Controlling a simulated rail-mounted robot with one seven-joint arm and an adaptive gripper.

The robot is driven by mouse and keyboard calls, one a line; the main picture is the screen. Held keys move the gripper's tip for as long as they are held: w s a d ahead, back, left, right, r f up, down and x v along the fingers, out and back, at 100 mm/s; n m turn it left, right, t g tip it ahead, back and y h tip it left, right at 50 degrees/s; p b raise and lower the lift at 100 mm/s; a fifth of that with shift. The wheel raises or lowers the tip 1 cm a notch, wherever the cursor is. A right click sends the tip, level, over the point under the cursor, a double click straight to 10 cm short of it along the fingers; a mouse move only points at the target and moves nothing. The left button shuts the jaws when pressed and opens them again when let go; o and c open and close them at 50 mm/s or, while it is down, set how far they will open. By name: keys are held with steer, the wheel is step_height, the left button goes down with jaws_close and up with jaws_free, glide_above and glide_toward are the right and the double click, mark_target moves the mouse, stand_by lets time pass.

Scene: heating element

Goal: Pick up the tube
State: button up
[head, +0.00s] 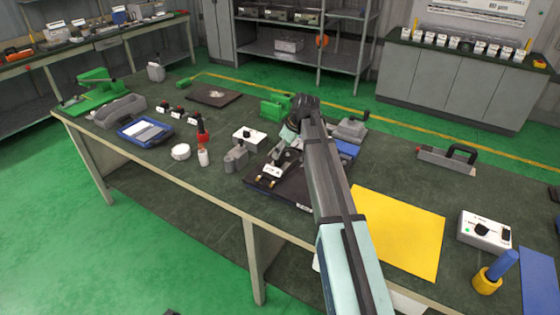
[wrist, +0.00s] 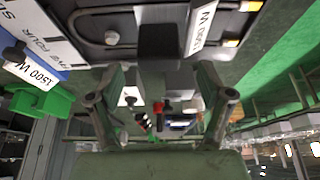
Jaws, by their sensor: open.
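My gripper (head: 284,158) is over the dark board (head: 262,187) in the middle of the workbench. In the wrist view my gripper (wrist: 160,90) is open, its two fingers spread apart with nothing seen held between them. A thin grey bent metal tube (wrist: 108,11) runs along a dark unit beyond the fingers, near the top edge, and looks apart from them. In the head view my arm and gripper cover much of the board, and I cannot make out the tube there.
A white switch box (head: 248,137) and a grey clamp-like part (head: 236,158) stand left of the board. A yellow sheet (head: 398,232) lies to the right. Bare bench shows at the front left.

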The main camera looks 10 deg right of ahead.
steer(key=shift+p+x, duration=0.4)
steer(key=shift+x, duration=1.2)
steer(key=c, duration=1.4)
steer(key=shift+c, duration=0.2)
steer(key=shift+r, duration=0.15)
